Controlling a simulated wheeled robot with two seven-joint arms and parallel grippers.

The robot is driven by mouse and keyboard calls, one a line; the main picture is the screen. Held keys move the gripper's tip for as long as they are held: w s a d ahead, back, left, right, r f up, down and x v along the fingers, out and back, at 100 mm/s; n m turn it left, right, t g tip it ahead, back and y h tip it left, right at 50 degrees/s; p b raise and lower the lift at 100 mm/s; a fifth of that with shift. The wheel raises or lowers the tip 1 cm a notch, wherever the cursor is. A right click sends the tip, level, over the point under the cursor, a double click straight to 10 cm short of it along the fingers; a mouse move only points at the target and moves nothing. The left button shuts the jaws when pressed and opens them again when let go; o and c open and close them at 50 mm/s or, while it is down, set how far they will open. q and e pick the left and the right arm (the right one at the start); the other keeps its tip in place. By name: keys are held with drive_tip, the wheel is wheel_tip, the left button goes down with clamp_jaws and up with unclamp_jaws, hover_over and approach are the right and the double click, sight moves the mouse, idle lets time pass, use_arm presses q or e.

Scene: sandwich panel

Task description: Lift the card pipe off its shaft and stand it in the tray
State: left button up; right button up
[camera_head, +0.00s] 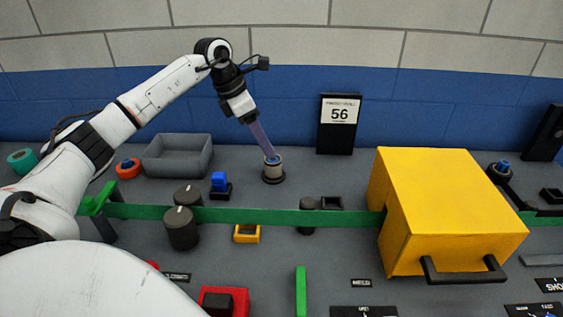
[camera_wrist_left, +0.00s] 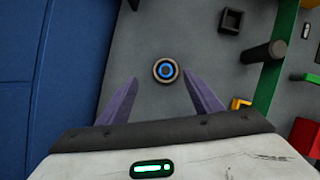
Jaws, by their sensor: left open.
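The card pipe (camera_head: 272,172) is a short beige-grey tube upright around a blue-topped shaft (camera_head: 272,159) on the grey panel, with a dark base below. In the left wrist view the pipe (camera_wrist_left: 157,77) is a pale ring around the blue shaft end. My left gripper (camera_head: 268,152) points down at it, its purple fingers open. In the wrist view the fingertips (camera_wrist_left: 160,78) lie to either side of the ring; whether they reach below its rim I cannot tell. The tray (camera_head: 178,168) is an empty-looking grey open bin to the left. My right gripper is not in view.
A green rail (camera_head: 250,216) runs across in front of the pipe. A large yellow box (camera_head: 450,200) with a black handle stands right. A black sign (camera_head: 338,135) stands behind.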

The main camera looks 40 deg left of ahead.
sight(271, 159)
use_arm(q)
drive_tip(key=x, duration=0.4)
drive_tip(key=shift+s+d+f+p, duration=0.25)
drive_tip(key=shift+s+f+p, duration=0.05)
drive_tip(key=shift+s, duration=0.05)
drive_tip(key=x, duration=0.4)
drive_tip(key=shift+d+p, duration=0.15)
drive_tip(key=shift+p, duration=0.2)
drive_tip(key=c, duration=1.1)
drive_tip(key=shift+c, duration=0.2)
drive_tip(key=shift+r, duration=0.1)
wheel_tip(271, 159, up, 10)
drive_tip(key=shift+f+b, duration=0.1)
drive_tip(key=shift+b, duration=0.3)
